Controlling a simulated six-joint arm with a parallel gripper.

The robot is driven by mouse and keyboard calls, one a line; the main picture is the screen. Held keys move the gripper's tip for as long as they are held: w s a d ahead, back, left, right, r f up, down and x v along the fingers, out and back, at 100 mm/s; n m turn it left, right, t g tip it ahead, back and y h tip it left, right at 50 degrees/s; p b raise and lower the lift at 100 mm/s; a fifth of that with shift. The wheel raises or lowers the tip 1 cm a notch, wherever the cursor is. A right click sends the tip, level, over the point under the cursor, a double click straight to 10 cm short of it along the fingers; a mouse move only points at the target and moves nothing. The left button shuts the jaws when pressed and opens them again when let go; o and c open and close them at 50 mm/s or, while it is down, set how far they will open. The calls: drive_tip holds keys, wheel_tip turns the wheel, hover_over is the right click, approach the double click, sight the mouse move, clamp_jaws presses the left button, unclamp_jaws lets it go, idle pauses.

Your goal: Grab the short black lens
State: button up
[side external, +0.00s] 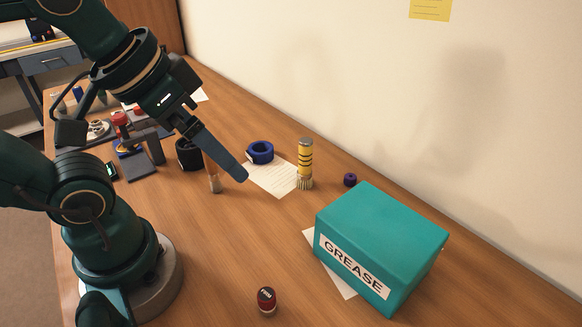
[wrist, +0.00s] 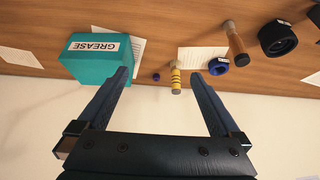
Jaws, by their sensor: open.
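The short black lens (side external: 188,154) is a squat black cylinder standing on the wooden desk, left of my gripper and partly behind it in the side view. In the wrist view what looks like the same lens (wrist: 278,39) lies at the upper right, well outside my fingers, with its round open face showing. My gripper (side external: 239,175) hangs above the desk, tilted down to the right; its fingers overlap in the side view. In the wrist view its two fingers (wrist: 160,75) are wide apart with nothing held between them.
A wooden-handled tool (side external: 213,178) stands beside the lens. A blue ring (side external: 260,152), a yellow striped cylinder (side external: 305,163) and a small purple piece (side external: 350,180) are farther right. A teal grease box (side external: 380,240) and a red-topped item (side external: 266,300) sit in front.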

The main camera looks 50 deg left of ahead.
wheel_tip(320, 180, up, 2)
drive_tip(key=m+g+y, duration=1)
drive_tip(key=g, duration=0.5)
hover_over(198, 149)
drive_tip(key=a, duration=0.2)
drive_tip(key=f, duration=1.9)
drive_tip(key=shift+w+d+f, duration=0.1)
drive_tip(key=shift+w, duration=0.1)
drive_tip(key=shift+t, duration=0.3)
drive_tip(key=shift+x, duration=2.55)
drive_tip(key=c, duration=1.4)
drive_tip(key=shift+c, duration=0.5)
